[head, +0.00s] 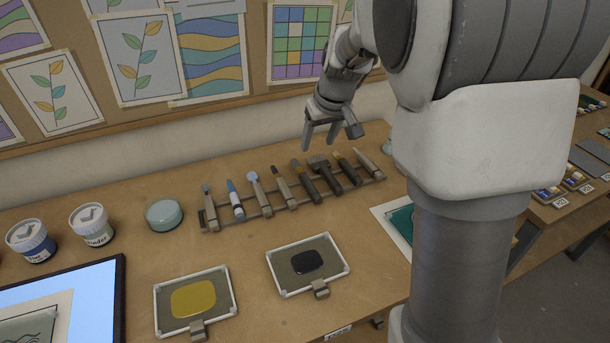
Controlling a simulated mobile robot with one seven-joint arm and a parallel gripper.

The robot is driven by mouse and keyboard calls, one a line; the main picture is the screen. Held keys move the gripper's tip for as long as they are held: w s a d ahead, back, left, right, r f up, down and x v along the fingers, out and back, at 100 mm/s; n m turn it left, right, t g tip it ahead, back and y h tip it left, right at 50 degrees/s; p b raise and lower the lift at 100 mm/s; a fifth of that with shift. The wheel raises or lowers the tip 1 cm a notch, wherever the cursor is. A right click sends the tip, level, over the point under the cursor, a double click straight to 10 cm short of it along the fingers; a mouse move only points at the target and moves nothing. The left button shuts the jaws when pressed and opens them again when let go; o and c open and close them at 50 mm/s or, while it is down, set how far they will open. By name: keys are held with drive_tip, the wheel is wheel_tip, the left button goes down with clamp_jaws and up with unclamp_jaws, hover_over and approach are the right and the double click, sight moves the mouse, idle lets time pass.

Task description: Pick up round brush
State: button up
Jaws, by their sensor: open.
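Several brushes and tools lie side by side across a low wooden rack (268,212) on the table. They include a blue-and-white tool (236,202), a tool with a pale blue round tip (257,190), a slim brush with a dark tip (284,189), a wide dark tool (325,175) and a dark-handled brush (346,169). I cannot tell for sure which one is the round brush. My gripper (325,138) is open and empty, fingers pointing down, above and behind the rack's right half. It appears apart from the tools.
Two framed palettes with yellow (194,301) and black (308,262) paint lie in front of the rack. A pale round dish (163,214) and two paint jars (92,224) stand left. A lit screen (95,300) is front left. My arm hides the table's right part.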

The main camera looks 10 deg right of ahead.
hover_over(307, 180)
drive_tip(key=s, duration=0.2)
drive_tip(key=f, duration=0.7)
drive_tip(key=f+b, duration=0.1)
drive_tip(key=f, duration=0.2)
drive_tip(key=shift+w+d+f, duration=0.15)
drive_tip(key=shift+d+f, duration=0.15)
drive_tip(key=shift+s+x, duration=0.15)
drive_tip(key=shift+x, duration=1.15)
drive_tip(key=shift+s+x, duration=0.15)
drive_tip(key=shift+x, duration=1.15)
drive_tip(key=shift+f, duration=0.1)
drive_tip(key=shift+f+b, duration=0.25)
drive_tip(key=shift+b, duration=0.25)
clamp_jaws()
